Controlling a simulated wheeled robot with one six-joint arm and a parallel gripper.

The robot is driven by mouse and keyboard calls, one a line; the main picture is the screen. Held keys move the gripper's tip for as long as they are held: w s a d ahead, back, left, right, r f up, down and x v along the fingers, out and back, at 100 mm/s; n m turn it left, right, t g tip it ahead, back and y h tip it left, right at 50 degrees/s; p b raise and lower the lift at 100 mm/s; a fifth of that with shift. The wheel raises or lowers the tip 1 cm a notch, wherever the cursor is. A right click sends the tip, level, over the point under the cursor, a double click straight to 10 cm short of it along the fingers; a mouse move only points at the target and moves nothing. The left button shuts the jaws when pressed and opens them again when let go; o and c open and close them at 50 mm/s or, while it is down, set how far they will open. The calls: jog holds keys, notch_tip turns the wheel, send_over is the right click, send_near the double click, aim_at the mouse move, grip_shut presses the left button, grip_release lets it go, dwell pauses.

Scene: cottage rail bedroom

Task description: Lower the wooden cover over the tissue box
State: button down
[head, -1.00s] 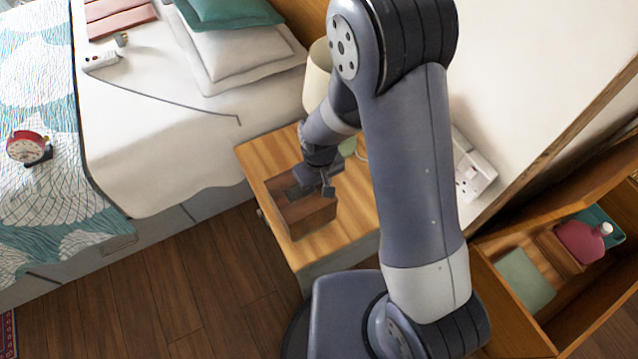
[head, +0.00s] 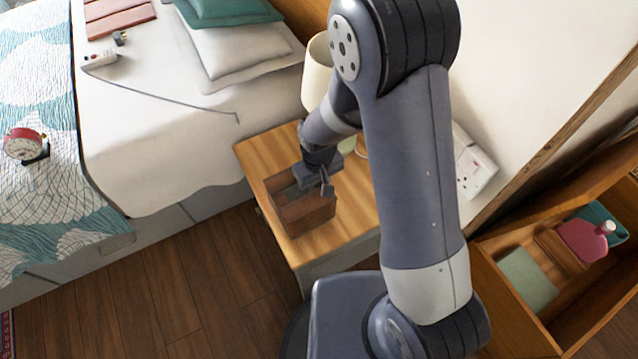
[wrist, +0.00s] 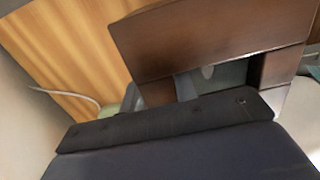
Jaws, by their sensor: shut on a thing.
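The brown wooden cover (head: 308,214) is at the left part of the wooden nightstand top (head: 345,222), box-shaped with an opening in its upper side. My gripper (head: 322,186) is over its far right part, shut on its wood. In the wrist view the cover (wrist: 205,38) spans the upper middle, tilted in the picture, and my grey fingers (wrist: 186,86) meet its lower edge. A dull grey-green area shows in the opening; I cannot tell whether it is the tissue box. How far the cover sits down is hidden.
A cream lamp (head: 317,75) stands at the back of the nightstand, close to my arm. The bed (head: 165,150) is at the left. An open wooden chest (head: 490,290) holds a pink bottle (head: 582,241) at the right. A white socket plate (head: 476,172) is behind my arm.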

jog(key=shift+s+d+f, duration=0.1)
jog(key=shift+s+f, duration=0.1)
jog(key=shift+f, duration=0.25)
jog(key=shift+s+d+f, duration=0.1)
jog(key=shift+s+f, duration=0.05)
jog(key=shift+f, duration=0.25)
jog(key=c, duration=1)
grip_release()
jog(key=shift+f, duration=0.1)
jog(key=shift+a+r, duration=0.1)
jog(key=shift+r, duration=0.3)
jog(key=shift+c, duration=0.2)
jog(key=r, duration=1.2)
jog(key=shift+w+p, duration=0.35)
jog(key=shift+p, duration=0.05)
jog(key=shift+f, duration=0.15)
